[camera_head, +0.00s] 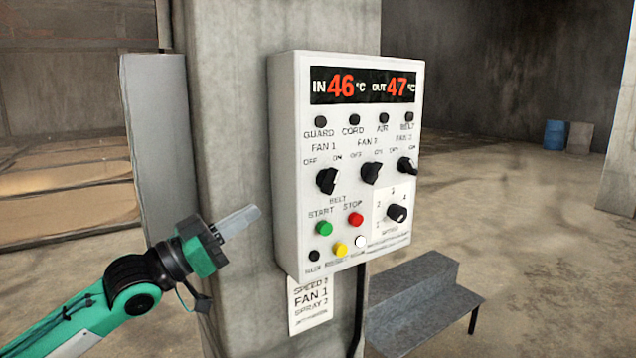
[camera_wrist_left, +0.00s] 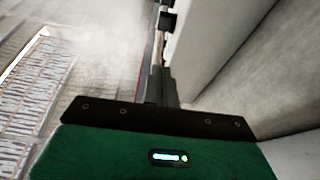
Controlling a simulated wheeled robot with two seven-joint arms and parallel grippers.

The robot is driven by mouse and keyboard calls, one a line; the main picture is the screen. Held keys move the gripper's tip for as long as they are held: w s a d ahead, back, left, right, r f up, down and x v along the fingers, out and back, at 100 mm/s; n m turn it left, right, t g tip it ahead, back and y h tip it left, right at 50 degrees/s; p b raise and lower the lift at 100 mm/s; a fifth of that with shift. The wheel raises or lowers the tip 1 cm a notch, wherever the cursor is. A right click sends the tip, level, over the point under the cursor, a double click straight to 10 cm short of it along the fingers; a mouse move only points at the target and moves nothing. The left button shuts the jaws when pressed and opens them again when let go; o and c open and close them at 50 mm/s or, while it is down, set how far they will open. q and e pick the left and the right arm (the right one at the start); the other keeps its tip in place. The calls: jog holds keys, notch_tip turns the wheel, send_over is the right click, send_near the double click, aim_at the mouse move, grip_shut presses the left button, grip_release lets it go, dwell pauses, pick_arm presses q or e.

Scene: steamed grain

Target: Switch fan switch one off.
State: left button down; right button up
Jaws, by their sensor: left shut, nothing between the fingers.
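The white control panel (camera_head: 284,150) is fixed to a concrete pillar. Fan switch one is the black left knob (camera_head: 327,180) under the FAN 1 label, with OFF at its upper left and ON at its upper right. The knob looks tilted toward the upper right, but its pointer is too small to read surely. My left gripper (camera_head: 255,212) is shut and empty, left of the panel and lower than the knob, apart from it. In the left wrist view my green gripper body (camera_wrist_left: 160,160) fills the bottom. My right gripper is not in view.
The FAN 2 knob (camera_head: 371,172) and FAN 3 knob (camera_head: 406,165) sit right of it. Below are a green button (camera_head: 324,228), a red button (camera_head: 356,219) and a speed knob (camera_head: 397,213). A grey step (camera_head: 420,290) stands at lower right.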

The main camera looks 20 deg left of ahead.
aim_at(328, 182)
pick_arm(q)
jog(key=shift+r, duration=0.25)
jog(key=shift+a, duration=0.1)
jog(key=p+x, duration=0.7)
jog(key=x, duration=0.3)
jog(key=shift+r, duration=0.2)
jog(key=shift+w+d+f+p, duration=0.65)
jog(key=shift+w+d, duration=0.05)
jog(key=shift+w, duration=0.15)
jog(key=shift+w+d+f+p, duration=0.35)
jog(key=shift+w+d+f, duration=0.1)
jog(key=shift+w+f, duration=0.1)
